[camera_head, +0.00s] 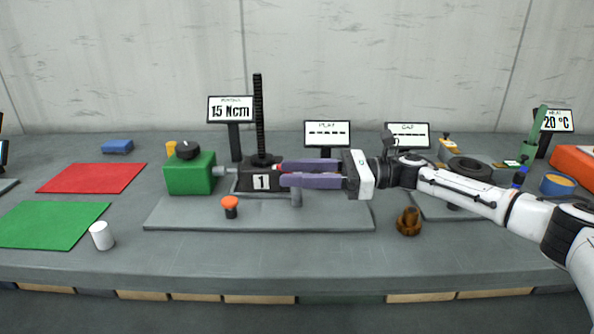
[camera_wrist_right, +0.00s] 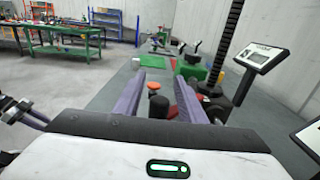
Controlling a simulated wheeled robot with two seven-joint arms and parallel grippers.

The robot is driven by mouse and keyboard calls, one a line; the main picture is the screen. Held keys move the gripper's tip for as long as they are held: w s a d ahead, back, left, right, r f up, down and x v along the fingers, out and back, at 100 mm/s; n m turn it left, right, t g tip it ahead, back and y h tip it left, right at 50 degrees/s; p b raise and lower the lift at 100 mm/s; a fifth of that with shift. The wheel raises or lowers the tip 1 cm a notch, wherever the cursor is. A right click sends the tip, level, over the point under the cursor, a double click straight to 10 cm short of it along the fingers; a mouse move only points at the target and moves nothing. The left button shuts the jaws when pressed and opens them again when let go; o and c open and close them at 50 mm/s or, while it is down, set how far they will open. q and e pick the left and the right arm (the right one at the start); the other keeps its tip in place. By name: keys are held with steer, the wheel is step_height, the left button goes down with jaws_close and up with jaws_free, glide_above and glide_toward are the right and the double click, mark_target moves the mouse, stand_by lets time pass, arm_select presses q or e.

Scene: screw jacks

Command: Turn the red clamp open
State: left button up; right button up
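A small bright red part (camera_head: 279,167), likely the red clamp, shows beside the black base marked 1 (camera_head: 261,182) of the screw jack. It is mostly hidden behind my right gripper (camera_head: 282,174). That gripper reaches in from the right, level above the grey plate, its purple fingers apart. The right wrist view also shows the two fingers (camera_wrist_right: 160,78) spread, with nothing held between them. A red patch (camera_wrist_right: 173,112) shows low by the right finger there. Whether a finger touches the clamp I cannot tell. My left gripper is not in view.
A tall black threaded rod (camera_head: 258,120) rises from the jack. A green block (camera_head: 189,174) with a black knob stands to its left. An orange button (camera_head: 230,202) stands on the grey plate (camera_head: 190,217) in front. A brown knobbed piece (camera_head: 408,221) and a white cylinder (camera_head: 102,236) stand nearby.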

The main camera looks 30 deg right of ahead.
jaws_close()
steer(key=shift+f, duration=0.1)
